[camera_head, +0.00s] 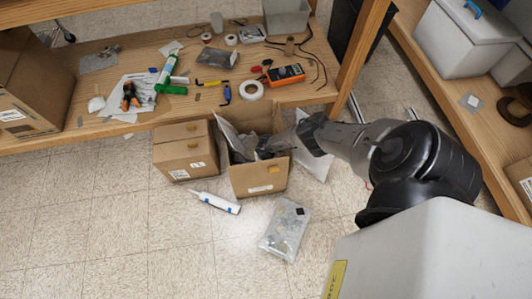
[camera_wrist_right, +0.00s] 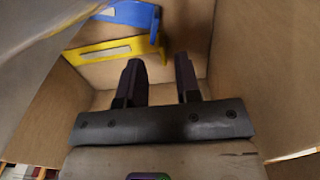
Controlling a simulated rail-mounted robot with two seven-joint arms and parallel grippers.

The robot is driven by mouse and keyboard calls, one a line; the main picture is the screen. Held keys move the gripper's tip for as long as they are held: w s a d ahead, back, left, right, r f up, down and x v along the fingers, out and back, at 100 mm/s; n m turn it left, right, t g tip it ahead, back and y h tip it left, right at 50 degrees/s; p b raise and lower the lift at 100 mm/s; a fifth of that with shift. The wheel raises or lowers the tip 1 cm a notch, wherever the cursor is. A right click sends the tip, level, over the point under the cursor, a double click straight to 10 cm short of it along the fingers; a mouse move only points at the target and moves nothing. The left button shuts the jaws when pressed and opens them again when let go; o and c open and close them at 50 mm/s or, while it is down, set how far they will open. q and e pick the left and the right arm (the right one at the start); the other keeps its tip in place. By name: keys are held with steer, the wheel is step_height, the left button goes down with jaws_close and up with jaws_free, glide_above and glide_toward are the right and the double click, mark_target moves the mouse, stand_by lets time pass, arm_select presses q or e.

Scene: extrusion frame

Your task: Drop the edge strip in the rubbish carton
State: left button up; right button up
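The open carton (camera_head: 258,180) stands on the floor in front of the wooden bench. I take it to be the rubbish carton. My right arm comes in from the right and my right gripper (camera_head: 262,149) is at the carton's mouth. In the right wrist view, the gripper (camera_wrist_right: 158,75) points down inside the cardboard walls, its fingers apart with nothing seen between them. A yellow piece (camera_wrist_right: 112,48) and a blue piece (camera_wrist_right: 130,13) lie beyond the fingertips in the carton. I cannot pick out the edge strip for certain. My left gripper is not in view.
A closed carton (camera_head: 186,152) stands left of the open one. A white tube (camera_head: 215,203) and a clear bag of parts (camera_head: 286,230) lie on the floor in front. The bench (camera_head: 150,48) holds tools, tape and an orange meter (camera_head: 286,74). Floor at left is clear.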

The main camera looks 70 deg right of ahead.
step_height(320, 180, up, 12)
steer(key=p, duration=1)
stand_by(0.3)
